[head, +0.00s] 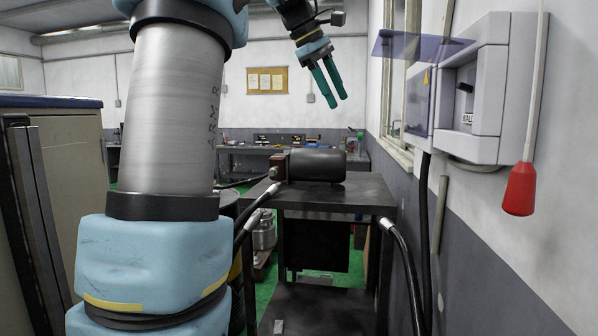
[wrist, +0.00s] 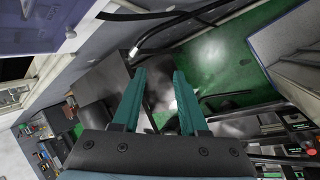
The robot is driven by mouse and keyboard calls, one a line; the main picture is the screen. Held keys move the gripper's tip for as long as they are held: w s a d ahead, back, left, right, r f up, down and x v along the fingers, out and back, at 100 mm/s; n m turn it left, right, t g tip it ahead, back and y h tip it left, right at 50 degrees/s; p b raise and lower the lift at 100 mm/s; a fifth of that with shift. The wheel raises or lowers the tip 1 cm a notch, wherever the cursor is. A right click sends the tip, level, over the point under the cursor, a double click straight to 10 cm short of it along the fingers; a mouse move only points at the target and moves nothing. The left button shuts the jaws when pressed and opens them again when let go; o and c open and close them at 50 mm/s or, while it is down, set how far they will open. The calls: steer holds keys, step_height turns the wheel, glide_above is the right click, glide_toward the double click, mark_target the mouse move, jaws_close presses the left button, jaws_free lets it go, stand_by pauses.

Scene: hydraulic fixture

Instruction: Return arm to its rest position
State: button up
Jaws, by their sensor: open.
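My gripper (head: 333,88) is raised in the upper middle of the head view, with its teal fingers pointing down and slightly right. The fingers are apart with nothing between them. In the wrist view my gripper (wrist: 160,90) also shows two separate teal fingers. My arm's grey and blue links fill the left middle of the head view and rise out of the top of the picture. The gripper is clear of the table and touches nothing that I can see.
A dark table (head: 340,194) holds a dark cylinder (head: 316,165) with hoses near it. On the right wall is a grey switch box (head: 497,85) with a raised transparent cover (head: 415,47). A red pendant (head: 519,188) hangs beside it. A cabinet (head: 75,160) stands at left.

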steer(key=s+a+f+m+y+b, duration=0.15)
steer(key=a+f, duration=0.25)
steer(key=f, duration=0.8)
steer(key=s+a+f+m+y, duration=0.2)
steer(key=a+f, duration=0.2)
steer(key=f, duration=0.8)
steer(key=s+a+f+m+y+b, duration=0.1)
steer(key=s+a+f+m, duration=0.2)
steer(key=s+f, duration=0.4)
steer(key=s+a+f+m, duration=0.3)
steer(key=s+f, duration=0.5)
steer(key=f, duration=0.3)
steer(key=shift+s+a+f+m+g+y+b, duration=0.15)
steer(key=shift+a+f+m+g+y+b, duration=0.2)
steer(key=shift+a+f+g, duration=0.05)
